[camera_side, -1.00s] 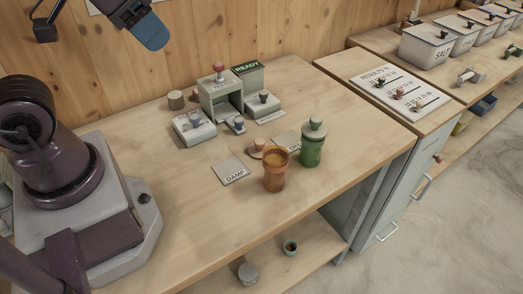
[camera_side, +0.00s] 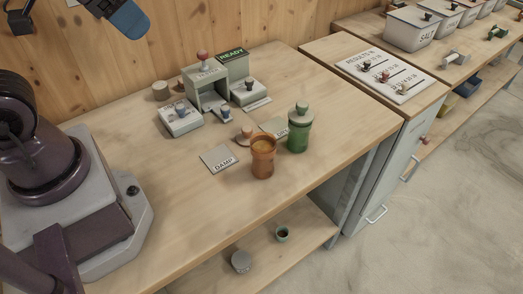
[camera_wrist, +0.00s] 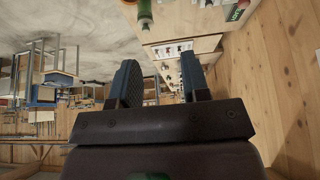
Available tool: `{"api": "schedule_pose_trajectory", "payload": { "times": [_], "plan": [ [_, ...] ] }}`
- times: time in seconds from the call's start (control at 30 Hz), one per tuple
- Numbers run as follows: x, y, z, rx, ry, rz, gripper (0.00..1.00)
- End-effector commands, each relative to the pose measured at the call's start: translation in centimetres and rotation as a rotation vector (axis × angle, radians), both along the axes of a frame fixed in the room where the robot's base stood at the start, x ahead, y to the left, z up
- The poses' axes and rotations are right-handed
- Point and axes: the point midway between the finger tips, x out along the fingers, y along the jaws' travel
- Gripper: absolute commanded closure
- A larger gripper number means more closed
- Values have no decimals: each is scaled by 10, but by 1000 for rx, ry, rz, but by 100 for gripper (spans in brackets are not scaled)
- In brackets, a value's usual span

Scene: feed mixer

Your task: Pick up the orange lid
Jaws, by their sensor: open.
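The orange lid (camera_side: 245,135), a flat disc with a knob, lies on the bench just behind the orange jar (camera_side: 262,160); the jar partly covers its near edge. The orange jar stands upright and uncovered, with tan contents at its mouth. My gripper (camera_wrist: 163,80) is open and empty in the wrist view, with two blue fingers apart. In the side view only a blue part of it (camera_side: 128,18) shows at the top edge, high and well away from the lid.
A green lidded jar (camera_side: 299,130) stands right of the orange jar. A card reading DAMP (camera_side: 220,159) lies to the left. The grey tester (camera_side: 210,87) and small boxes stand behind. The bench front-left is clear. A lower shelf (camera_side: 230,262) holds a small cup and a grey lid.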

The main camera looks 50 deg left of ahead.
Motion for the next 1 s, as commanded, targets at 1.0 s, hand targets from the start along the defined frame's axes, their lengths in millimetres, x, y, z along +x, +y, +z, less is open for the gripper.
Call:
{"api": "schedule_pose_trajectory", "payload": {
  "times": [1.0],
  "plan": [
    [54,2,-63,-36,334,68,42]
  ]
}}
